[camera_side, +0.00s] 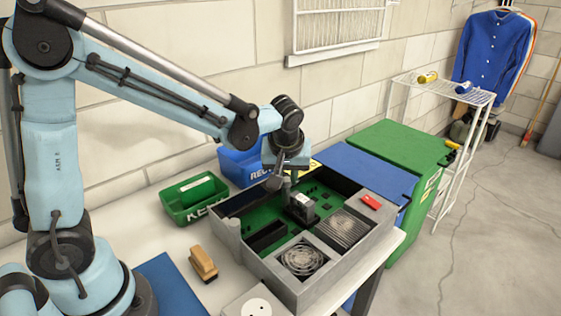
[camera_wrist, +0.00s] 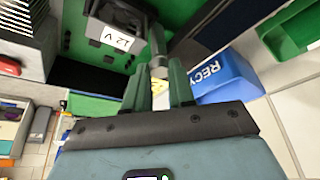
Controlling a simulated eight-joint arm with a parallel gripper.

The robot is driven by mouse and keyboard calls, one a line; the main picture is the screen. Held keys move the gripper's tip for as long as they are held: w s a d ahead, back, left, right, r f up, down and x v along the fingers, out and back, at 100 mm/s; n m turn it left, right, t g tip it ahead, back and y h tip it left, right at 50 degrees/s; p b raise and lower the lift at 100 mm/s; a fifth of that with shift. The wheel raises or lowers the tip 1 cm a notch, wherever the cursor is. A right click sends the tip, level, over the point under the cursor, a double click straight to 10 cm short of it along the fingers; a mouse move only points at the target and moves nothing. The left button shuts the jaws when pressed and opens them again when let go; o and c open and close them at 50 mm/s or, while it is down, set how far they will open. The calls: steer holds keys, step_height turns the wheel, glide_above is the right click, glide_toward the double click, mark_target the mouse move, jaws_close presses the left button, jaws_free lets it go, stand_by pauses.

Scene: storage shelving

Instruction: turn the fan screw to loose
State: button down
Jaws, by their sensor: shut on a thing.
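A grey open case (camera_side: 236,255) on the table holds a green circuit board (camera_side: 316,184). A round fan (camera_side: 302,258) sits in the case's front corner; I cannot make out its screw. My gripper (camera_side: 279,183) is above the far left part of the board, apart from the fan. In the wrist view my gripper (camera_wrist: 159,75) is shut on a grey tool-like piece (camera_wrist: 157,52) with a thicker head and a narrower shaft; what its far end meets is unclear. A dark block labelled 12 V (camera_wrist: 122,40) stands beside it; it also shows in the side view (camera_side: 302,204).
A ribbed grey part (camera_side: 343,228) and a red piece (camera_side: 371,201) are on the case's right side. A green bin (camera_side: 193,198) and a blue recycling bin (camera_side: 240,165) stand behind. A wooden-handled brush (camera_side: 203,263) lies in front left.

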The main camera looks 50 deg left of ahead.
steer(key=c, duration=0.9)
jaws_free()
steer(key=shift+c, duration=0.2)
steer(key=v, duration=1.2)
steer(key=s+a+f+m+t+h, duration=0.2)
steer(key=s+f+m+t+h, duration=0.1)
steer(key=s+m, duration=0.6)
step_height(320, 180, down, 3)
steer(key=shift+s+r+t, duration=0.2)
steer(key=shift+s+t, duration=0.1)
steer(key=shift+t, duration=0.2)
